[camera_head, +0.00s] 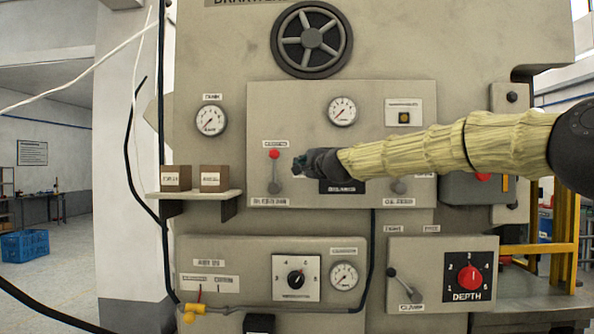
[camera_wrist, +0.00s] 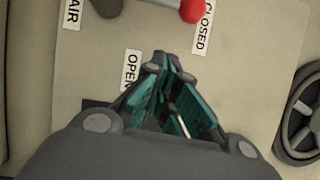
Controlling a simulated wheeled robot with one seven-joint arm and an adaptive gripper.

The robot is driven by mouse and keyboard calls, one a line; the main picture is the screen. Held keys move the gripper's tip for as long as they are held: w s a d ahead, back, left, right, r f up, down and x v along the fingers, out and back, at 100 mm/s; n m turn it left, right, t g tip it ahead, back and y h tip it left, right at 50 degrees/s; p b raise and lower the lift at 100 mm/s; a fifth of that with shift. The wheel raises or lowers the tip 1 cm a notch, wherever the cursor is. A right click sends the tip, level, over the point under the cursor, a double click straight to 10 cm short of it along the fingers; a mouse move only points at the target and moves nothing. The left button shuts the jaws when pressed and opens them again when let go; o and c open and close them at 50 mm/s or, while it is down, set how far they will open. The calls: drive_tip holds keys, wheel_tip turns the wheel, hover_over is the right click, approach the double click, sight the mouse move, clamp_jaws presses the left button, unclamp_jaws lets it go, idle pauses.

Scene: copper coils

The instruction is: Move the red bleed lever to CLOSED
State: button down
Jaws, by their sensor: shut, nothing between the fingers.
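The red bleed lever (camera_head: 274,165) is on the upper panel, left of my gripper. Its red knob points straight up, just under a small label (camera_head: 275,144) too small to read in the head view. In the wrist view, which is turned, the red knob (camera_wrist: 192,10) is beside the CLOSED label (camera_wrist: 203,27), partly cut off by the top edge. The OPEN label (camera_wrist: 130,70) is beside my fingertips. My gripper (camera_head: 299,168) is shut and empty, right of the lever and apart from the knob. It also shows in the wrist view (camera_wrist: 167,64).
A shelf (camera_head: 200,194) with two brown boxes juts out at lower left. A gauge (camera_head: 342,111) and handwheel (camera_head: 311,40) are above my gripper. The lower panels carry a clamp lever (camera_head: 402,285) and a red DEPTH knob (camera_head: 470,279). Black cables hang at left.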

drive_tip(key=b+v, duration=0.2)
drive_tip(key=v, duration=0.4)
drive_tip(key=shift+s+r, duration=0.1)
drive_tip(key=shift+s, duration=0.1)
idle(0.4)
